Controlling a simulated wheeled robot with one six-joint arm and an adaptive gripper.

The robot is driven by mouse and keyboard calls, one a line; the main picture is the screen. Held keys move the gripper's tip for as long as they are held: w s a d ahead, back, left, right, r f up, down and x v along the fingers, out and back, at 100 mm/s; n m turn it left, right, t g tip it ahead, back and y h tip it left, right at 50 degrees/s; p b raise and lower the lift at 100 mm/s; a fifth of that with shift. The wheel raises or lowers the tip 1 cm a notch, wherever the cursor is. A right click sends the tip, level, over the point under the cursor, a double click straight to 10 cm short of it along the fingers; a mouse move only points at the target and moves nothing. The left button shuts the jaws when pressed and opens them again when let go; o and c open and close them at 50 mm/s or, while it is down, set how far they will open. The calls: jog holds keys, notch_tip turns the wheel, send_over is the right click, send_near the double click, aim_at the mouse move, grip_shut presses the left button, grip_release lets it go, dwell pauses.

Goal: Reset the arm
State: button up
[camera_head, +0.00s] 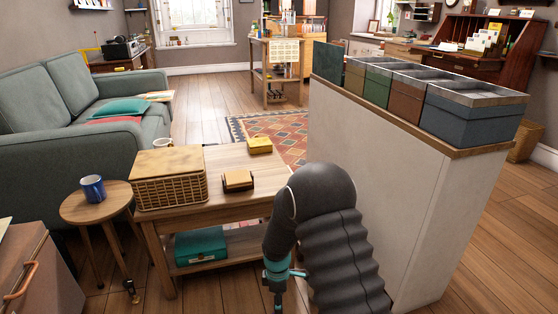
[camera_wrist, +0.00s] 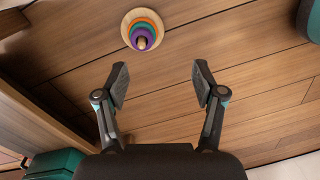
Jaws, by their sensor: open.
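My arm rises at the lower middle of the head view, a dark ribbed column that bends over at the top and points down. My gripper (camera_head: 278,292) hangs at its end, just right of the wooden coffee table. In the wrist view my gripper (camera_wrist: 160,82) is open, its two fingers well apart, with nothing between them but the wooden floor behind. A small stacking toy with coloured rings (camera_wrist: 142,32) sits on the floor beyond the fingertips and is not gripped.
The coffee table (camera_head: 222,160) holds a wicker basket (camera_head: 168,190) and small boxes. A round side table (camera_head: 112,202) holds a blue mug (camera_head: 93,188). A white partition (camera_head: 385,190) with storage boxes on top stands close right. A sofa (camera_head: 75,150) is at left.

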jog(key=s+d+r+m+t+p, duration=0.2)
jog(key=s+d+r+m, duration=0.3)
jog(key=r, duration=1.1)
jog(key=s+d+r+m+t+p, duration=0.2)
jog(key=s+d+r+m+p, duration=0.3)
jog(key=s+r, duration=0.7)
jog(key=s+d+r+m+t+p, duration=0.2)
jog(key=s+d+r+m, duration=0.3)
jog(key=r, duration=1.4)
jog(key=s+m+p, duration=0.1)
jog(key=s+m, duration=0.1)
jog(key=s, duration=0.2)
jog(key=shift+d+r+m, duration=0.4)
